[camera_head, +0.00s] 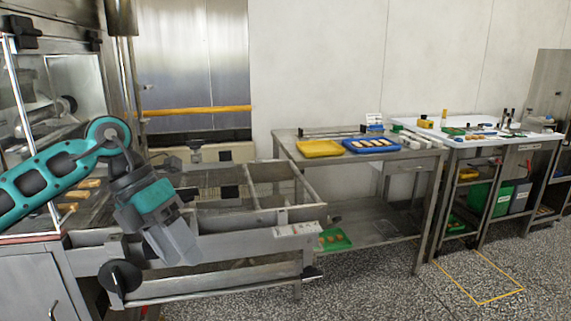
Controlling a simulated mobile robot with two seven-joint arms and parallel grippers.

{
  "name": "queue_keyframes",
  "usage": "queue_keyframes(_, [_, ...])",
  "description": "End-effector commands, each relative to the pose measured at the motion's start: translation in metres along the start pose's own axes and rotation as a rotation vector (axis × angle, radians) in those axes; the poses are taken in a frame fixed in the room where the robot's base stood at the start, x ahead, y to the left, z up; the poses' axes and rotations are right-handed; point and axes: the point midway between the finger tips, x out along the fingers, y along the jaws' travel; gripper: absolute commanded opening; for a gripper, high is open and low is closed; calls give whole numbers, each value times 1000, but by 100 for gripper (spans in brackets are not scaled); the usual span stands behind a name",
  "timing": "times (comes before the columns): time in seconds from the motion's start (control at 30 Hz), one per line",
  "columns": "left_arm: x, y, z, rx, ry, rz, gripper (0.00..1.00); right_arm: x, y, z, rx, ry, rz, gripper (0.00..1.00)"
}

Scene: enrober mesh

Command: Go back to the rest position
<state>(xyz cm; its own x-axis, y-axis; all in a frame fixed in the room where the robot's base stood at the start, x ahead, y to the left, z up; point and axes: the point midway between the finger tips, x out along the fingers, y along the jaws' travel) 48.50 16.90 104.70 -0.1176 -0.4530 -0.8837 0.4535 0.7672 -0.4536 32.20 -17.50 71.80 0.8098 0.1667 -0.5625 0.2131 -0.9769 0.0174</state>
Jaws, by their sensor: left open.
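My left arm comes in from the left. My left gripper (176,245) hangs pointing down in front of the steel conveyor frame (240,245). Its jaws are open, and I see nothing between them. The mesh belt (85,205) of the machine lies behind my left arm, with several light brown bars (88,184) on it at the left. Part of the belt is hidden by my arm and gripper. My right gripper is not in view.
A steel table (420,154) at the centre holds a yellow tray (320,148) and a blue tray (372,145) with several pieces. A green tray (334,239) sits on a low shelf. A second workbench (490,142) stands at the right. Speckled floor (400,297) in front is clear.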

Motion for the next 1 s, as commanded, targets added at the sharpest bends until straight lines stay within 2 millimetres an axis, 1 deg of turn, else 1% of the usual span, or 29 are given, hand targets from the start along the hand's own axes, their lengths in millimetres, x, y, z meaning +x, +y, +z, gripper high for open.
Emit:
queue_keyframes(0.03, [24, -18, 3, 17, -11, -109, 54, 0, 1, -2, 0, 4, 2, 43])
queue_keyframes(0.07, [34, -29, 5, 25, -25, -176, 54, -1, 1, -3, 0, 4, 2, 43])
queue_keyframes(0.1, [48, -46, 8, 29, -46, -269, 54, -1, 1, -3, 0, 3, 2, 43])
queue_keyframes(0.17, [66, -70, 11, 20, -82, -417, 54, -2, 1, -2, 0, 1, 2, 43])
queue_keyframes(0.2, [74, -85, 13, 7, -110, -515, 54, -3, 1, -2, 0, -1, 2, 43])
queue_keyframes(0.3, [88, -118, 18, -60, -185, -757, 54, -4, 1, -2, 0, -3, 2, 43])
queue_keyframes(0.4, [92, -139, 23, -174, -269, -984, 54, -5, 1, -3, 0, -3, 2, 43])
queue_keyframes(0.5, [92, -146, 30, -331, -361, -1190, 54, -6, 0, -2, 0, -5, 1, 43])
queue_keyframes(0.57, [91, -143, 34, -446, -419, -1301, 54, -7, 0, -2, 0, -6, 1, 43])
queue_keyframes(0.63, [92, -133, 37, -597, -488, -1416, 54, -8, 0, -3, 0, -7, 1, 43])
queue_keyframes(0.67, [93, -126, 38, -668, -518, -1459, 54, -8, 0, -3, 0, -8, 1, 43])
queue_keyframes(0.77, [103, -96, 36, -928, -613, -1579, 54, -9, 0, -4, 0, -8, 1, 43])
queue_keyframes(0.87, [122, -58, 24, -1217, -704, -1655, 54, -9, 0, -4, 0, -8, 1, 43])
queue_keyframes(0.9, [132, -42, 16, -1340, -737, -1671, 54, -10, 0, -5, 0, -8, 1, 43])
queue_keyframes(0.97, [151, -17, 0, -1532, -784, -1679, 54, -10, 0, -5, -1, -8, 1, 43])
queue_keyframes(1.0, [166, -2, -13, -1664, -812, -1675, 54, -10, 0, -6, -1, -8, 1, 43])
